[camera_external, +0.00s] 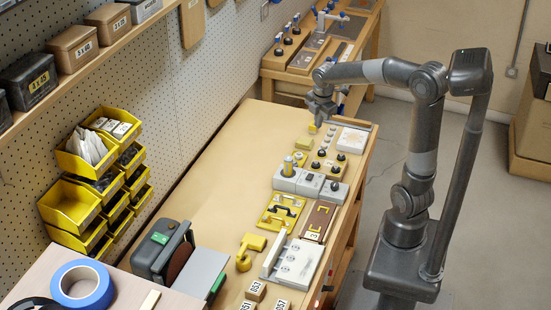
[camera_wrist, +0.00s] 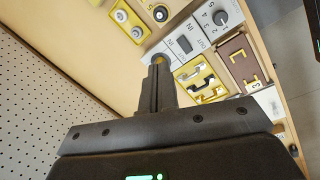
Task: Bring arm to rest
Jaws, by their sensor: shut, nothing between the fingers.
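My arm reaches from the right over the wooden bench (camera_external: 225,160) in the external view. My gripper (camera_external: 318,118) points down above the far part of the bench. In the wrist view my gripper's fingers (camera_wrist: 158,62) are together, with nothing seen between them. Their tips overlap a grey module with a yellow round part in the picture. I cannot tell how high the fingertips are above the bench.
Below my arm are black-knob panels (camera_external: 327,167), grey switch boxes (camera_external: 310,184), a yellow handle plate (camera_external: 281,212) and a brown panel (camera_external: 319,221). Yellow bins (camera_external: 72,205) hang on the pegboard (camera_external: 205,85). The bench's left middle is clear.

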